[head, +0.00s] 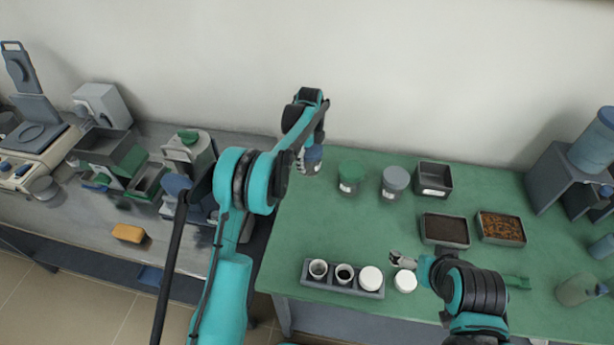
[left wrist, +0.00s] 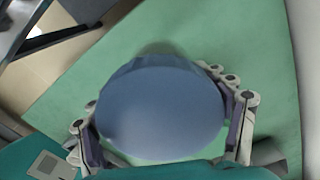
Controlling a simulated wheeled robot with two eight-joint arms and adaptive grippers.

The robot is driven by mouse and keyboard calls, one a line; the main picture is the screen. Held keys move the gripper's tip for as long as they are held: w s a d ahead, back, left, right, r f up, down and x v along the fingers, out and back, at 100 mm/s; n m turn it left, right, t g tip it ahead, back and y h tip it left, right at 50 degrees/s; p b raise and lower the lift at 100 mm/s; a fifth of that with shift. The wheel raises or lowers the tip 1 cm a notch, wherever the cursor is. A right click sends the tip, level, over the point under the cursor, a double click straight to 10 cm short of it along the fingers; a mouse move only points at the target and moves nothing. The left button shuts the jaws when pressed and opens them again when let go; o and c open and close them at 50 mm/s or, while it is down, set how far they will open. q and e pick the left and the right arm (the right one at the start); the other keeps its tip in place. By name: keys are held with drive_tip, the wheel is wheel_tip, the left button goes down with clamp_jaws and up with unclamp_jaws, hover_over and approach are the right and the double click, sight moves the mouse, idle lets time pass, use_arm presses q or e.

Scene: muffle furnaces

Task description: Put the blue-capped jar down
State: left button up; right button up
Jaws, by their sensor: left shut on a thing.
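The blue-capped jar (head: 313,154) is in my left gripper (head: 310,162), near the left end of the green table's far side. In the left wrist view, its round blue cap (left wrist: 160,110) fills the middle, with the fingers of my left gripper on both sides. The cap hides most of the jar's body, and I cannot tell whether its base touches the table. My right gripper (head: 403,259) is low over the table's front, just behind a white round lid (head: 405,281); its finger opening is too small to judge.
A green-capped jar (head: 351,176) and a grey-blue-capped jar (head: 395,180) stand right of the held jar. Beyond are an empty grey tray (head: 434,191) and two filled trays. A rack (head: 342,291) of small cups stands in front. The green table's (head: 310,225) left middle is clear.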

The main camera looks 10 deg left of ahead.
use_arm(q)
wheel_tip(320, 180, down, 6)
drive_tip(key=shift+a+f+b, duration=0.1)
drive_tip(key=shift+f+b, duration=0.05)
drive_tip(key=shift+b, duration=0.6)
drive_tip(key=shift+f, duration=0.3)
drive_tip(key=shift+f, duration=0.15)
drive_tip(key=o, duration=1.6)
